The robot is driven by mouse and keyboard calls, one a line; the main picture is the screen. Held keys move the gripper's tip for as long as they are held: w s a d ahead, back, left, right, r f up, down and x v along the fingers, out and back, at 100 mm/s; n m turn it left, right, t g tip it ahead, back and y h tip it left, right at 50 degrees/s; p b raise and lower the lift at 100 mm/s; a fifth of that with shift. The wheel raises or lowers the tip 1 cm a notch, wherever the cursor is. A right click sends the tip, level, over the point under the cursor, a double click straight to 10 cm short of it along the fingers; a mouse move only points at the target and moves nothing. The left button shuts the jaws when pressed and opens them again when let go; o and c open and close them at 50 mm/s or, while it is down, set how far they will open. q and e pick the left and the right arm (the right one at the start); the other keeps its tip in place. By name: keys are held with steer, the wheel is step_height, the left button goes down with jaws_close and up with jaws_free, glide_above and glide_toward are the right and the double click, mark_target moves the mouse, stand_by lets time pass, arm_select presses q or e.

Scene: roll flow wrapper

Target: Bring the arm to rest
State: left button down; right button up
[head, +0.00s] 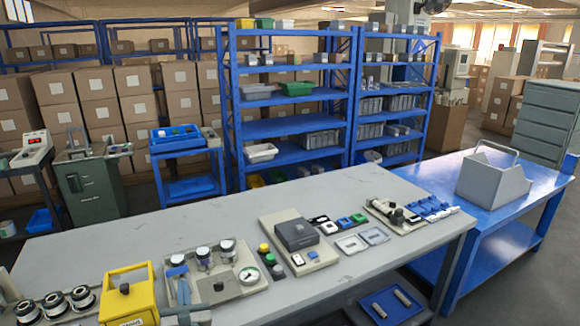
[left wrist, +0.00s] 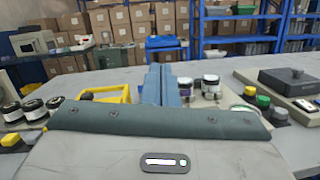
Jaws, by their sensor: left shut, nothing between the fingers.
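My left gripper (head: 183,284) shows at the bottom edge of the head view, low in front of the grey table's near side. Its two blue-grey fingers lie side by side, shut with nothing between them. In the left wrist view the shut fingers (left wrist: 160,72) point forward over the table, between a yellow box (left wrist: 105,95) and a panel with round jars. Whether the fingers touch anything on the table I cannot tell. My right gripper is in neither view.
The grey table (head: 150,232) holds a yellow box (head: 127,295), black-and-white rollers (head: 55,301), a jar panel (head: 226,290), a grey-lidded unit (head: 297,236) and small parts. A blue table (head: 500,217) with a grey caddy (head: 493,180) stands right. The grey table's far strip is clear.

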arm_select(q)
steer(key=s+d+f+m+g+h, duration=0.2)
steer(key=s+d+m+h, duration=0.55)
steer(key=m, duration=0.75)
steer(key=s+d+f+m+g+h, duration=0.2)
steer(key=s+d+m+h, duration=0.5)
steer(key=m, duration=0.7)
steer(key=s+a+f+m+g+y, duration=0.35)
steer(key=s+a+m+g, duration=0.2)
steer(key=s, duration=0.45)
steer(key=s+a+f+m+g+y, duration=0.3)
steer(key=s+a+f+m+g, duration=0.25)
steer(key=s, duration=0.45)
step_height(320, 180, down, 30)
steer(key=a, duration=0.3)
steer(key=s+f+g+b, duration=0.1)
steer(key=s+f+g, duration=0.1)
steer(key=s+f, duration=1.6)
step_height(320, 180, down, 3)
steer(key=shift+s+a+r+b, duration=0.2)
steer(key=shift+s+a+b, duration=0.1)
steer(key=shift+a+b, duration=0.05)
